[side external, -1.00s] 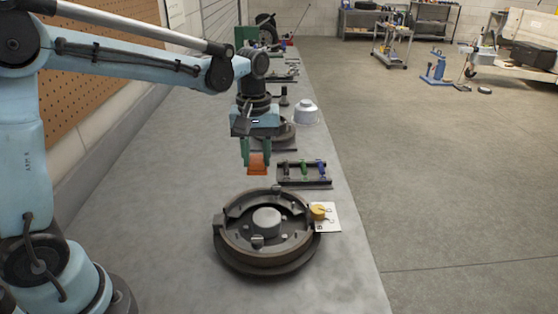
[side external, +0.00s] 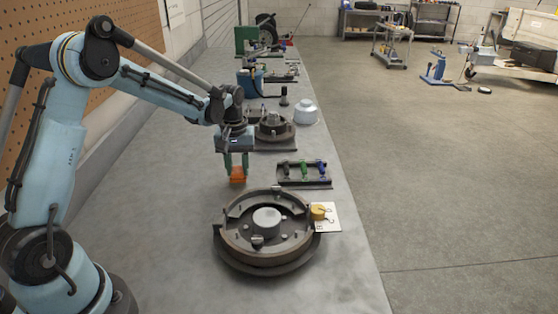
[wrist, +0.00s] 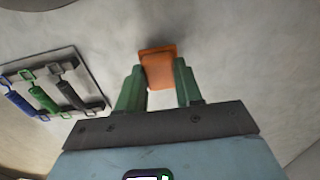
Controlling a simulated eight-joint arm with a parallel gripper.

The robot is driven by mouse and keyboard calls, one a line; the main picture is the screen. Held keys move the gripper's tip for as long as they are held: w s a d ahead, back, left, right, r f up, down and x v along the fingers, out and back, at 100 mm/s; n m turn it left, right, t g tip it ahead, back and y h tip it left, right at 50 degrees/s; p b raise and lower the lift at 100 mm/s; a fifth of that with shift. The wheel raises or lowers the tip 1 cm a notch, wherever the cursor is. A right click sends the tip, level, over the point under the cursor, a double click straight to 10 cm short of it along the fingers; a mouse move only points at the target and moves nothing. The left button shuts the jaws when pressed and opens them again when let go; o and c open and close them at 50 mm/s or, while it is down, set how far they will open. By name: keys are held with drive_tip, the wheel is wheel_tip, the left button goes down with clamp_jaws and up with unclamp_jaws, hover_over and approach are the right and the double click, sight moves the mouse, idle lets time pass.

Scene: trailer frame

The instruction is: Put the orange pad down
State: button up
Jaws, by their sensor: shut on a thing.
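The orange pad (side external: 238,175) is between the green fingers of my gripper (side external: 237,168), behind and a little left of the round brake assembly. In the wrist view the pad (wrist: 158,70) shows past the tips of both fingers, and my gripper (wrist: 160,85) is shut on it. The pad is low over the grey bench (side external: 180,215); I cannot tell whether it touches the surface.
The round brake assembly (side external: 240,240) stands in front, with a yellow round piece (side external: 318,211) on a white card (side external: 331,222) at its right. A rack (side external: 290,182) with black, green and blue tools lies to the right. The bench to the left is clear.

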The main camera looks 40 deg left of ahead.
sight(238, 169)
drive_tip(key=shift+f, duration=0.4)
drive_tip(key=shift+f, duration=0.1)
drive_tip(key=o, duration=1.1)
wheel_tip(238, 169, up, 12)
drive_tip(key=f, duration=0.1)
drive_tip(key=s+d+r+m+t, duration=0.1)
drive_tip(key=s+d+m+t, duration=0.6)
drive_tip(key=s+d, duration=0.5)
drive_tip(key=s+m, duration=0.2)
drive_tip(key=s, duration=0.1)
drive_tip(key=shift+r, duration=0.25)
